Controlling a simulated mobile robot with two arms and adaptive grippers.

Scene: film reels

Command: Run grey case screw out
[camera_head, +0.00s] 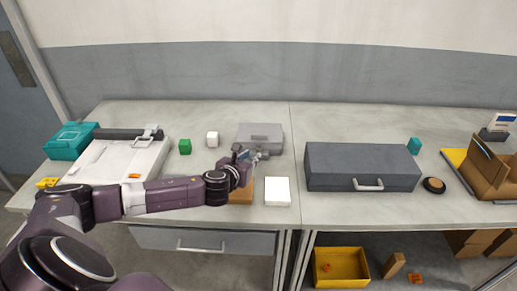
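A small grey case (260,131) lies on the worktop, left of the table joint. My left gripper (261,155) is at the near side of this case, and its fingers overlap the case's front edge. The fingers are too small to show whether they are open or shut, or whether they touch the case. I cannot make out a screw; the gripper hides part of the case front. A larger dark grey case (350,158) with a front handle sits to the right. My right gripper is not in view.
An orange-brown block (242,192) lies below my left wrist, beside a white box (277,191). A white machine (118,163) and teal box (70,140) are left. A cardboard box (492,170) is right.

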